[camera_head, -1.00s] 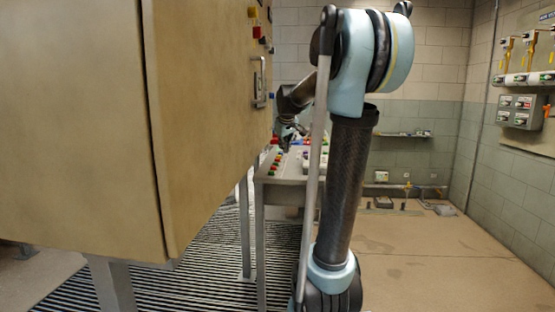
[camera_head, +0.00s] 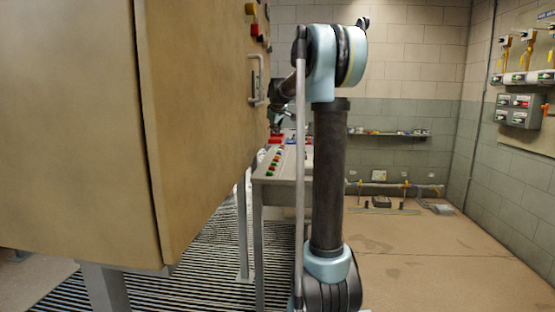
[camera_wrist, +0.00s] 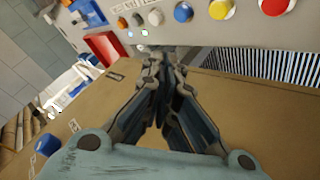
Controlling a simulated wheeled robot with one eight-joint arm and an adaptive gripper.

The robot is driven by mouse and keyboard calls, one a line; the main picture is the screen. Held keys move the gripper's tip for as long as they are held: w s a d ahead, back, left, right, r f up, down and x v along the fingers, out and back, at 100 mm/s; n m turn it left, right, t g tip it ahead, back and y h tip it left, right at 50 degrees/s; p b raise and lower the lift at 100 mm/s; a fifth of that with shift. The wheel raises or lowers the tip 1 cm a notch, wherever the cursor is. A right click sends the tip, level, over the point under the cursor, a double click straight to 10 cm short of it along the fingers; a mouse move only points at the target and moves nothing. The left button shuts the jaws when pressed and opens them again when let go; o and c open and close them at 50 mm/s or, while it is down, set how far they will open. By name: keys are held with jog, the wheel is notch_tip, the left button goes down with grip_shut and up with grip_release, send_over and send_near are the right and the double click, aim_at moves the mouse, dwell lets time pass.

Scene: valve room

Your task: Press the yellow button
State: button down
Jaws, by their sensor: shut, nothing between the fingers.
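A yellow button (camera_wrist: 222,9) with a domed top sits on a grey panel at the top of the wrist view, between a blue button (camera_wrist: 183,12) and a red button (camera_wrist: 273,7). My gripper (camera_wrist: 160,58) is shut and empty. Its tips are below and left of the yellow button in that view, apart from it. In the head view my gripper (camera_head: 276,127) is small and dark, above the far end of the sloped console (camera_head: 285,178) and close to the cabinet's face.
A large tan cabinet (camera_head: 200,130) fills the left, with a handle (camera_head: 256,82) and yellow and red parts on its face. A red box (camera_wrist: 103,48) is left of the fingers in the wrist view. Open floor (camera_head: 440,270) lies to the right.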

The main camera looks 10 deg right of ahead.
jog(key=shift+f, duration=0.1)
jog(key=shift+f, duration=4.35)
jog(key=shift+f, duration=0.1)
jog(key=shift+f, duration=0.2)
jog(key=shift+f, duration=0.45)
jog(key=shift+r, duration=0.85)
jog(key=shift+r, duration=2.5)
